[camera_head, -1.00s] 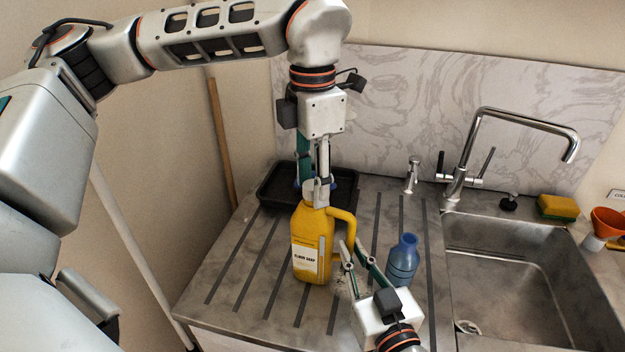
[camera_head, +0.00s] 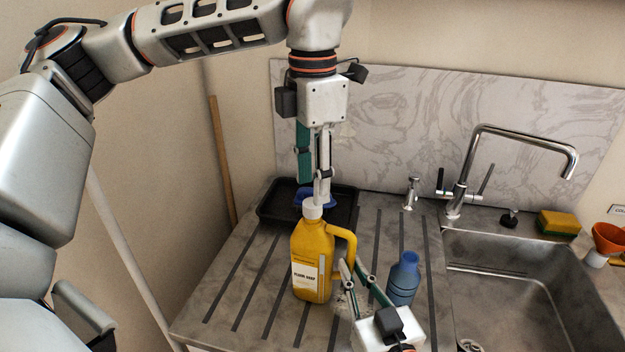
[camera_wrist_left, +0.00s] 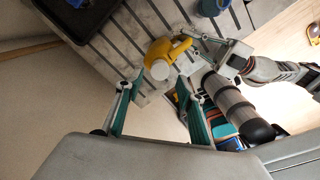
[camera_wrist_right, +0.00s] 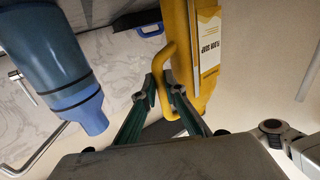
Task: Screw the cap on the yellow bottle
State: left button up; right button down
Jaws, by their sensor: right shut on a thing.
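The yellow bottle (camera_head: 312,262), labelled floor soap, stands upright on the ribbed drainboard. Its white cap (camera_head: 313,209) sits on the neck. The cap also shows in the left wrist view (camera_wrist_left: 160,70). My left gripper (camera_head: 313,187) points down just above the cap, its fingers apart with nothing between them. In the left wrist view its fingers (camera_wrist_left: 156,84) are spread, with the cap seen beyond the gap. My right gripper (camera_head: 354,268) is shut on the bottle's handle (camera_wrist_right: 168,66). Whether the cap is tight on its thread cannot be seen.
A blue bottle (camera_head: 403,279) stands close to the right of my right gripper. A black tray (camera_head: 275,212) with a blue item (camera_head: 328,199) lies behind the yellow bottle. The sink (camera_head: 515,270), tap (camera_head: 462,165), sponge (camera_head: 558,223) and orange funnel (camera_head: 607,238) are to the right.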

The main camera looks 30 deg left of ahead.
pick_arm(q)
jog(key=shift+r, duration=0.1)
notch_tip(320, 180, up, 3)
jog(key=n, duration=0.5)
jog(key=shift+r+n, duration=0.15)
jog(key=shift+n, duration=0.25)
jog(key=shift+f, duration=4.05)
grip_shut()
